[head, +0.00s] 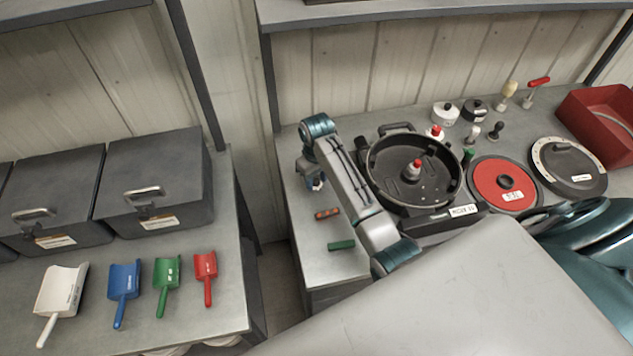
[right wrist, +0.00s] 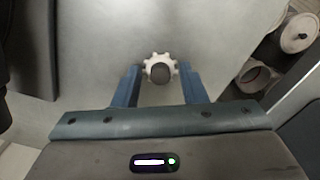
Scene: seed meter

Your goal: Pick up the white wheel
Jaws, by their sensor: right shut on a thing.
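The white wheel (right wrist: 147,65) is a small toothed disc with a dark round centre, seen between the fingertips of my right gripper (right wrist: 160,74) in the right wrist view. The fingers are shut on it from both sides. In the head view my right gripper (head: 314,178) is over the left edge area of the right-hand table, left of the round black seed meter housing (head: 378,176). Only a small pale bit of the wheel shows there, mostly hidden by the gripper. I cannot tell how high it is above the table. My left gripper is not in view.
An orange-banded dark piece (head: 328,214) and a green cylinder (head: 341,245) lie near my right forearm. A red disc (head: 489,193), a black lid (head: 568,172) and a red bin (head: 607,118) are farther right. Several scoops and grey boxes occupy the left table (head: 215,300). A gap separates the tables.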

